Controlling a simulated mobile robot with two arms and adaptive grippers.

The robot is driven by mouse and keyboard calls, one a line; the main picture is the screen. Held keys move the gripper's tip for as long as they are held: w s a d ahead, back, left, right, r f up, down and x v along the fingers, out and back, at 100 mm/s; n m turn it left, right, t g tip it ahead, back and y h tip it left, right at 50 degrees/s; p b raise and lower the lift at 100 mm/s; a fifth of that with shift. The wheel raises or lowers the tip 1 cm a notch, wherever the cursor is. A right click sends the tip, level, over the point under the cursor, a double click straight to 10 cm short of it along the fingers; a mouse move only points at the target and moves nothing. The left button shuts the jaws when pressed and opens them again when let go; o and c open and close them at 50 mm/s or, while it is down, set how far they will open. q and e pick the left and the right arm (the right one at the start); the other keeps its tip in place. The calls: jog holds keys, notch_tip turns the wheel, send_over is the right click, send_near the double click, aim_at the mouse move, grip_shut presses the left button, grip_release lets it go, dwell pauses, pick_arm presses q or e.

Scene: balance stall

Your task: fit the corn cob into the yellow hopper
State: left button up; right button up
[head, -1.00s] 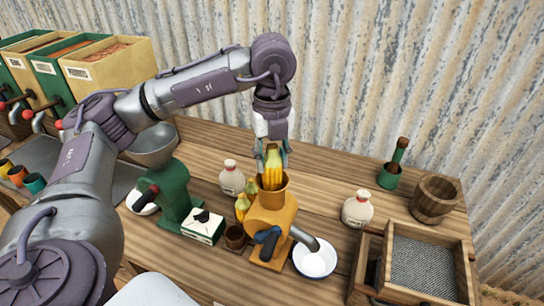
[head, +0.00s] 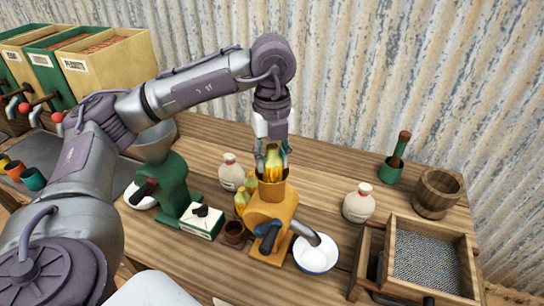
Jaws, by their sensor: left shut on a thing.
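The yellow hopper (head: 272,190) is the open top of a yellow grinder (head: 265,222) on the wooden table. A yellow corn cob (head: 274,163) stands upright in the hopper's mouth, its lower end hidden by the rim. My left gripper (head: 272,158) comes down from above and is shut on the upper part of the cob. More yellow cobs (head: 242,200) stand just left of the grinder. My right gripper is not in view.
A green grinder (head: 172,185) and a white-and-green box (head: 203,221) stand to the left. A white bowl (head: 315,256) sits under the yellow grinder's spout. Cream bottles (head: 232,172) stand behind and to the right. A wooden tray (head: 430,290) holds grey grains.

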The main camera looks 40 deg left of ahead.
aim_at(272, 145)
pick_arm(q)
jog(key=shift+f+b, duration=0.7)
jog(key=shift+f, duration=0.25)
jog(key=o, duration=1.2)
jog(key=shift+o, duration=0.2)
jog(key=o, duration=0.6)
jog(key=shift+c, duration=0.2)
jog(key=shift+r, duration=0.1)
jog(key=shift+r+p, duration=2.45)
jog(key=shift+r, duration=1.05)
